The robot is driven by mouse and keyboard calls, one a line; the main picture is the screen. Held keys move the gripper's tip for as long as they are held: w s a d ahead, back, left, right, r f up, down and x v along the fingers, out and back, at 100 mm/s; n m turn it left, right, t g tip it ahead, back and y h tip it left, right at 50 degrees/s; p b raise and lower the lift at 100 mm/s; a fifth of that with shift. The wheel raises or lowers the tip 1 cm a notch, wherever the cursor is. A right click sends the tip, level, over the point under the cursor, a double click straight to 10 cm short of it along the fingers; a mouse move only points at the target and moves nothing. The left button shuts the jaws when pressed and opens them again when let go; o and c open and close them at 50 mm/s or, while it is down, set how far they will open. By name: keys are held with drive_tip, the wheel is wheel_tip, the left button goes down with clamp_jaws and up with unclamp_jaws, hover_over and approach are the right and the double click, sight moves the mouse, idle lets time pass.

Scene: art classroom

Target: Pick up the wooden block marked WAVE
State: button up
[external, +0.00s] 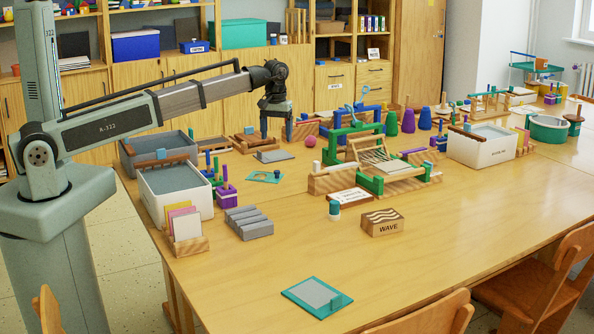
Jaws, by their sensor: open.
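The wooden block marked WAVE (382,223) sits on the table, right of centre. It has pale wavy stripes on top and the word WAVE on its front side. My gripper (277,132) hangs pointing down above the far left part of the table, well behind and to the left of the block. It is open, and I see nothing held in it. The block is fully in view and nothing touches it.
A green and wood loom (358,165) stands behind the block. A small teal-topped cylinder (334,209) and a labelled wooden plate (350,196) are close to its left. Grey ridged pieces (248,222) lie farther left. The table (450,240) is clear in front and right.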

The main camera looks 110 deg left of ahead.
drive_tip(key=o, duration=0.4)
drive_tip(key=shift+c, duration=0.2)
drive_tip(key=w+d+f+m, duration=0.1)
drive_tip(key=w+d+m, duration=0.2)
drive_tip(key=w+d, duration=1.05)
drive_tip(key=w+d+f+m, duration=0.1)
drive_tip(key=w+d+m, duration=0.2)
drive_tip(key=w+d, duration=1.1)
drive_tip(key=m+t+y, duration=0.3)
drive_tip(key=m+t, duration=0.1)
approach(383, 216)
drive_tip(key=shift+m, duration=0.3)
drive_tip(key=x, duration=0.5)
drive_tip(key=shift+a+f, duration=0.15)
drive_tip(key=shift+a, duration=0.1)
drive_tip(key=shift+x, duration=2.65)
drive_tip(key=shift+w+d, duration=0.1)
drive_tip(key=shift+d, duration=0.05)
drive_tip(key=c, duration=1.1)
